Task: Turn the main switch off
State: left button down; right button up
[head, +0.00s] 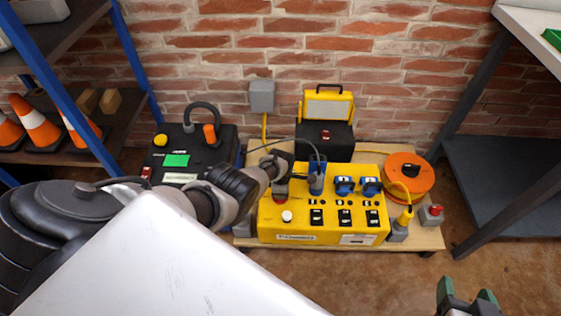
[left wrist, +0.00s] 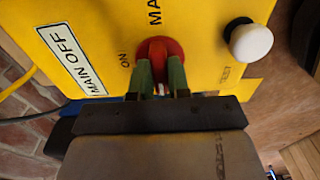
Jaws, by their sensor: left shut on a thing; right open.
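The yellow power box (head: 326,225) stands on a wooden board against the brick wall. Its main switch is a red rotary knob (left wrist: 160,48) on the yellow face, beside the words "ON" and "MA…" and a white "MAIN OFF" label (left wrist: 72,60). My left gripper (left wrist: 157,84) is shut on the red knob, one green fingertip on each side. My right gripper (head: 468,298) is open and empty at the bottom right.
A white button (left wrist: 251,42) sits close to the knob. An orange cable reel (head: 405,178) and a red-topped grey button post (head: 431,213) stand right. A black unit (head: 195,155) stands left. Floor at front right is clear.

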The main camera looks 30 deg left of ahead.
pick_arm(q)
jog(key=shift+a, duration=0.1)
dwell(0.3)
jog(key=c, duration=1.1)
grip_release()
